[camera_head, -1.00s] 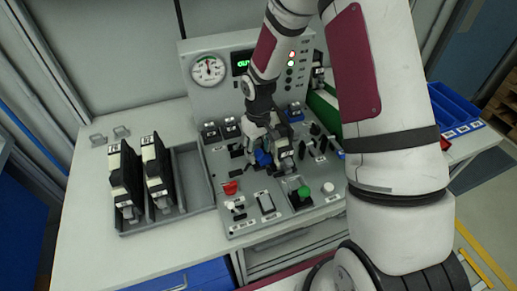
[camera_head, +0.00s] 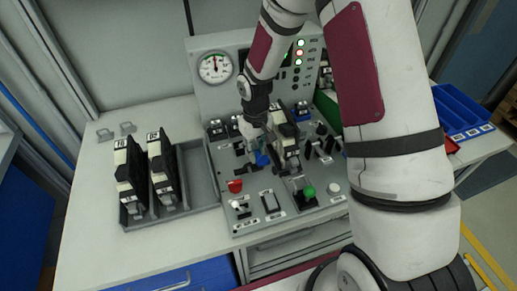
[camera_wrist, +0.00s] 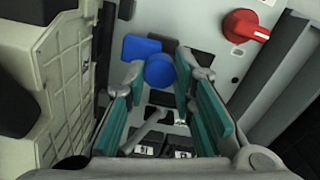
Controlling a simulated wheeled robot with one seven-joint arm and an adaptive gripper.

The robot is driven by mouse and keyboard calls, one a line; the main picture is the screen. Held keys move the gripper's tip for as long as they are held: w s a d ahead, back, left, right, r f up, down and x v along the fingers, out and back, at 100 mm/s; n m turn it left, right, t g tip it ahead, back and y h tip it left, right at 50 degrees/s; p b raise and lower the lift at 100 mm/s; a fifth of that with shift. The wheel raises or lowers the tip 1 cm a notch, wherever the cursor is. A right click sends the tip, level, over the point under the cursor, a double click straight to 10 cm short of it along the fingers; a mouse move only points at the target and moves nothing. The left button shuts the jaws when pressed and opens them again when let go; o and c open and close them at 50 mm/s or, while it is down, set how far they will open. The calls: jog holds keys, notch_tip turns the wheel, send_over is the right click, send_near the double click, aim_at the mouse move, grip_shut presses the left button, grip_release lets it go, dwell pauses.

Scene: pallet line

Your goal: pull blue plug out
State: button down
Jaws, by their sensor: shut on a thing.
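The blue plug (camera_wrist: 159,71) shows as a round blue end between my fingertips in the wrist view. It is also a small blue patch (camera_head: 262,159) below my gripper in the head view. My gripper (camera_wrist: 162,74) has teal finger pads and is shut on the plug. In the head view my gripper (camera_head: 258,147) is over the middle of the grey control panel (camera_head: 219,168). A flat blue piece (camera_wrist: 140,48) lies on the panel just behind the plug. I cannot tell whether the plug still sits in its socket.
A tall black-and-white module (camera_head: 286,142) stands close right of my gripper. A red knob (camera_head: 235,186) and a green button (camera_head: 308,191) are in front on the panel. A grey tray (camera_head: 198,187) with two modules is at left. A gauge (camera_head: 214,68) is behind.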

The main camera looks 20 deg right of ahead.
jog(key=c, duration=1.3)
grip_release()
jog(key=shift+a, duration=0.3)
jog(key=shift+c, duration=0.2)
jog(key=shift+d, duration=0.1)
jog(key=shift+r, duration=0.2)
notch_tip(320, 180, up, 12)
jog(key=shift+f, duration=0.2)
